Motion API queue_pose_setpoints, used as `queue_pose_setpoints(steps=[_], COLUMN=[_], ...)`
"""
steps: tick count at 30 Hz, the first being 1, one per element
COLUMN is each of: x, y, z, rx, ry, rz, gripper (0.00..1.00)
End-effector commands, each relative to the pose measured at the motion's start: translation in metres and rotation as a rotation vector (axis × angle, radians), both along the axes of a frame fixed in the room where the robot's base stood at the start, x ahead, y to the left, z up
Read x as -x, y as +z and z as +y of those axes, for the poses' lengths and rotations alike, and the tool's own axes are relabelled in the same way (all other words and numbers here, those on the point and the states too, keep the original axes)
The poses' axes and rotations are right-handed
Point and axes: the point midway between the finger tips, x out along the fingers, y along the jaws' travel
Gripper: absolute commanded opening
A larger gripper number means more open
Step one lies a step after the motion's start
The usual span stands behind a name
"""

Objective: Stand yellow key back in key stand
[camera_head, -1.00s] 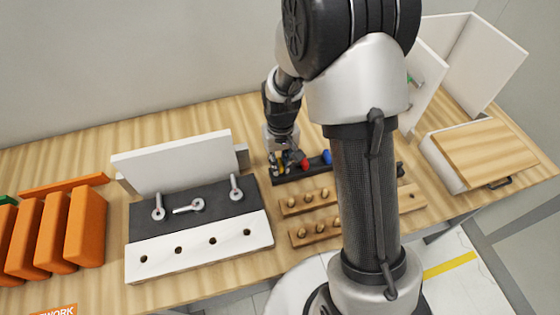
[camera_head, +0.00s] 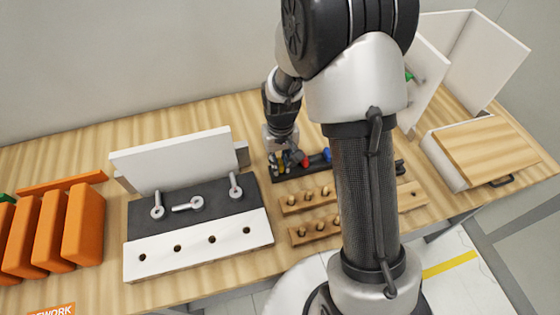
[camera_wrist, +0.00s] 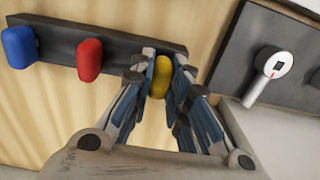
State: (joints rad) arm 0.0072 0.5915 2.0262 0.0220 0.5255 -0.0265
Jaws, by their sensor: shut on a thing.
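My gripper (camera_wrist: 165,95) is shut on the yellow key (camera_wrist: 161,77), with one finger on each side of its handle. The key stand (camera_wrist: 112,38) is a dark bar on the wooden table, and the yellow key's handle is at its end near my gripper. I cannot tell how deep the key sits, as its lower part is hidden. The red key (camera_wrist: 89,60) and the blue key (camera_wrist: 19,46) stand in the same bar. In the head view, my gripper (camera_head: 284,165) is at the left end of the key stand (camera_head: 285,178), behind my arm.
A white and dark board (camera_head: 198,250) with metal levers is left of the stand. Wooden racks with pegs (camera_head: 311,200) are in front of the stand. Orange blocks (camera_head: 85,226) stand at the far left. A white box with a wooden lid (camera_head: 485,150) is at the right.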

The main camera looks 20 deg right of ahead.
Motion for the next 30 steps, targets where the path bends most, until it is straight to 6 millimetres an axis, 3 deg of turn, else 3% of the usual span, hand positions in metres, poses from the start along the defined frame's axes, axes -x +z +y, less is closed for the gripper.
queue_pose_setpoints(steps=[18,19,30], x=[-0.0001,-0.0001,-0.0001], y=[-0.0043,-0.0043,-0.0042], z=[0.0000,0.0000,-0.0001], rx=[0.000,0.000,0.000], ry=[0.000,0.000,0.000], rz=[0.000,0.000,0.000], gripper=[0.00,0.17,0.40])
